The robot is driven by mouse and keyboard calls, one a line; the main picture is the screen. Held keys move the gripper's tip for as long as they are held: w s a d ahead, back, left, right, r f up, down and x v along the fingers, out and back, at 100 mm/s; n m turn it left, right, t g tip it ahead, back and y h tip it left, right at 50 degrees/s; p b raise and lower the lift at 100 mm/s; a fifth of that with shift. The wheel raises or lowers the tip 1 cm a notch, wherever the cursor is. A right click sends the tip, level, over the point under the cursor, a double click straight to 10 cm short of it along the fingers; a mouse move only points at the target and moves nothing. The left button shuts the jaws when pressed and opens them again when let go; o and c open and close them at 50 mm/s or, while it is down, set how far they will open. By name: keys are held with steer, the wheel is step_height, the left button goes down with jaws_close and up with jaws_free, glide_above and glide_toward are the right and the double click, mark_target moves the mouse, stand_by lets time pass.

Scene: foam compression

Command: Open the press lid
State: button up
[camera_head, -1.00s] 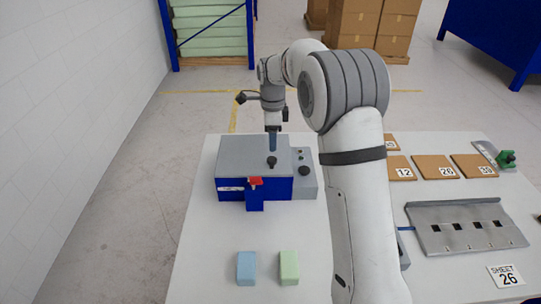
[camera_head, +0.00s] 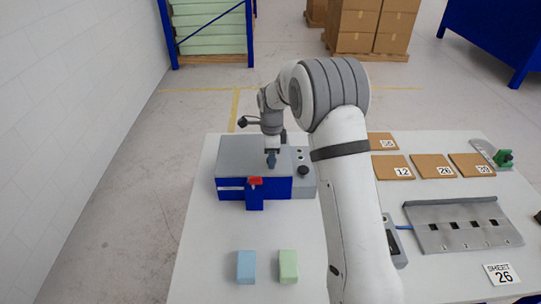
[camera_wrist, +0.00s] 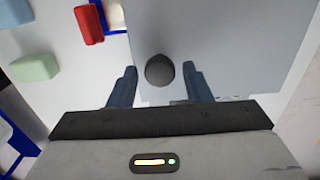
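The press is a box with a blue body (camera_head: 230,189) and a grey lid (camera_head: 238,152), and the lid is down. A red latch or handle (camera_head: 255,181) is on its front; it also shows in the wrist view (camera_wrist: 89,25). A dark round knob (camera_wrist: 159,70) stands on the lid in the wrist view. My gripper (camera_head: 271,163) is over the lid, pointing down. In the wrist view its two blue fingers (camera_wrist: 160,86) are apart, one on each side of the knob, with gaps visible. In the head view the fingers hide the knob.
A grey control box (camera_head: 303,180) adjoins the press's right side. A blue block (camera_head: 246,267) and a green block (camera_head: 288,266) stand in front. Cork-coloured sheets (camera_head: 433,166) and a slotted metal tray (camera_head: 463,227) lie to the right. The table's left front is clear.

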jaws_close()
steer(key=shift+w+r, duration=0.1)
steer(key=shift+r, duration=0.05)
